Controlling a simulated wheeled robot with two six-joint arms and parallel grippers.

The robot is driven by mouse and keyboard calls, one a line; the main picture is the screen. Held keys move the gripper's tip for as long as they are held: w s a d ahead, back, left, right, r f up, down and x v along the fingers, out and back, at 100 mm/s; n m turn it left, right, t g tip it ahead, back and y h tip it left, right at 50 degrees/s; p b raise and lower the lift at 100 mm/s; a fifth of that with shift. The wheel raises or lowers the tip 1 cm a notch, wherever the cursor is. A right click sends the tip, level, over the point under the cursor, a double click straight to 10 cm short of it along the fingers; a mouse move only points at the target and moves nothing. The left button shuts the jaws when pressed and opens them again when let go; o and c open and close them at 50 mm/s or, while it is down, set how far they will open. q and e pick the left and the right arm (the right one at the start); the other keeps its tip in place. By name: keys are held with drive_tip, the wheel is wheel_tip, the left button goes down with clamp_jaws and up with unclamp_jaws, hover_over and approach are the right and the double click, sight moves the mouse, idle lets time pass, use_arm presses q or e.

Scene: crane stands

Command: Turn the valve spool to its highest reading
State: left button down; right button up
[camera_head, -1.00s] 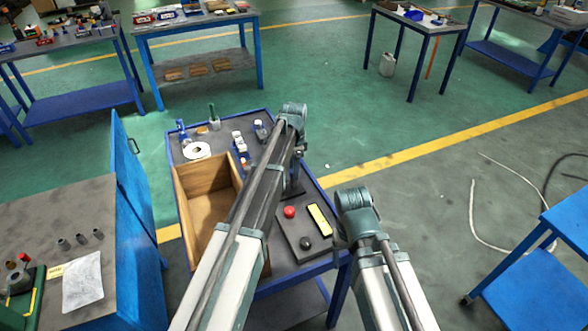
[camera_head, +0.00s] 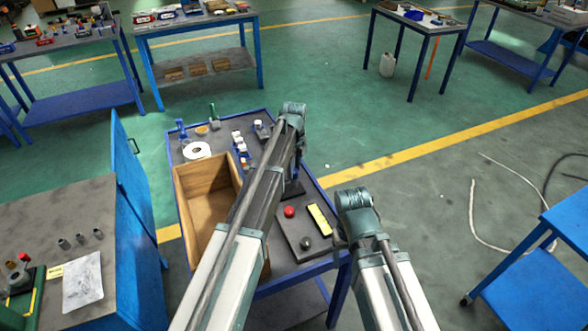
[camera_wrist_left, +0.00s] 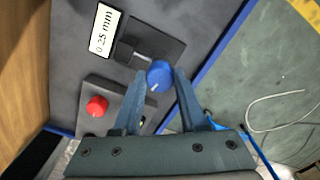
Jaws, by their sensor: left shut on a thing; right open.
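The white mark points down and left in that view. A white reading plate (camera_wrist_left: 105,30) beside it appears to read 0.25 mm; the last digit is hard to tell. In the head view my left forearm covers the spool and most of that gripper. My right gripper (camera_head: 340,238) is apart from the spool, near the bench's right front edge; its fingers are mostly hidden.
A panel on the blue bench carries a red button (camera_head: 289,211), a yellow strip (camera_head: 318,219) and a dark knob (camera_head: 305,243). An open wooden box (camera_head: 204,220) stands left of my left arm. A tape roll (camera_head: 197,150) and small bottles lie at the back.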

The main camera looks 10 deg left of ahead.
use_arm(q)
drive_tip(key=m, duration=0.8)
drive_tip(key=shift+m, duration=0.3)
idle(0.3)
drive_tip(key=shift+c, duration=2.2)
unclamp_jaws()
wheel_tip(320, 180, up, 14)
drive_tip(key=p, duration=1.4)
